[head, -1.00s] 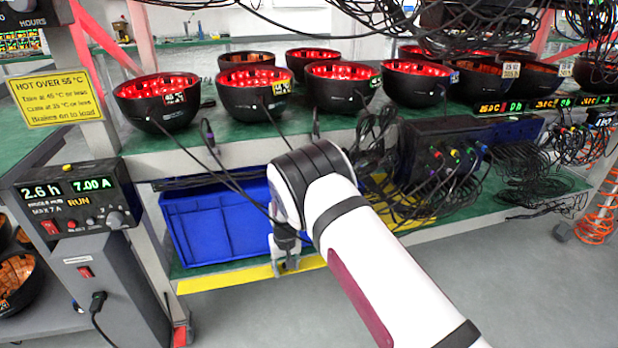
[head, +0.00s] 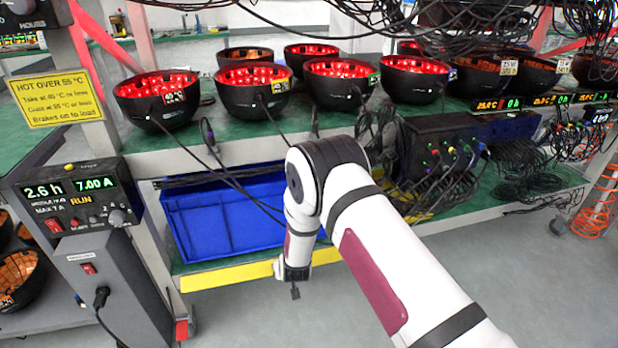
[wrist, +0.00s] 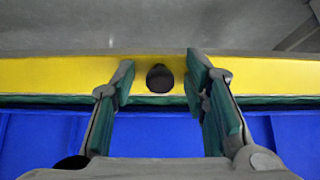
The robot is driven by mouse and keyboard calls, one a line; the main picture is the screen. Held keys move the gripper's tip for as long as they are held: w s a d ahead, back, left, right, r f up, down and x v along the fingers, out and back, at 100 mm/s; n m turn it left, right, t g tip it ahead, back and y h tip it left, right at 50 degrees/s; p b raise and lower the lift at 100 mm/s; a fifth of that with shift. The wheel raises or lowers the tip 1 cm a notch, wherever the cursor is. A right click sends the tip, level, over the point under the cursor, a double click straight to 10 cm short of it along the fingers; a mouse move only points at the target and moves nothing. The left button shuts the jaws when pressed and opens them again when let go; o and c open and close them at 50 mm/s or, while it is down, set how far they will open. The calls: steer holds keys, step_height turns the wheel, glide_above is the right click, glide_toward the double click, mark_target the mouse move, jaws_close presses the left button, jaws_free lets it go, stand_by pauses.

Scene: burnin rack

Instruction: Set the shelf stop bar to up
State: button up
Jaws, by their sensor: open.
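The shelf stop bar (head: 225,277) is a yellow strip along the front edge of the lower shelf, below the blue bin. It crosses the wrist view (wrist: 60,75) from side to side, with a round black knob (wrist: 160,78) on it. My gripper (head: 294,286) is in front of the bar near its middle, pointing down in the head view. In the wrist view my gripper (wrist: 160,66) is open, one finger on each side of the knob, with gaps between. I cannot tell how deep the fingertips reach. My arm hides part of the bar.
A blue bin (head: 225,225) stands on the lower green shelf just behind the bar. Black cables (head: 215,165) hang in front of it. A control box (head: 80,205) stands at the left. Lit black bowls (head: 157,100) line the upper shelf. The floor in front is clear.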

steer(key=f+t+b, duration=0.1)
steer(key=t, duration=0.1)
steer(key=shift+s+f+t+y+b, duration=0.1)
steer(key=shift+f+t+y+b, duration=0.25)
steer(key=shift+f+t+y, duration=0.05)
steer(key=s+d+f+t+y+b, duration=0.25)
steer(key=s+t, duration=0.45)
steer(key=s, duration=0.5)
steer(key=w+r+g+h+p, duration=0.1)
steer(key=w+r+p, duration=0.2)
steer(key=w+r, duration=0.45)
steer(key=w+r+g+p, duration=0.1)
steer(key=w+r+p, duration=0.25)
steer(key=r, duration=0.65)
steer(key=w+d+r+g+p, duration=0.1)
steer(key=d+r+p, duration=0.1)
steer(key=r, duration=0.8)
steer(key=w+d+r+m+g+h+p, duration=0.1)
steer(key=d+r+p, duration=0.1)
steer(key=r, duration=0.8)
steer(key=shift+w+d+r+g+p, duration=0.15)
steer(key=shift+d+r+g+p, duration=0.2)
steer(key=shift+p, duration=0.5)
steer(key=shift+a, duration=0.1)
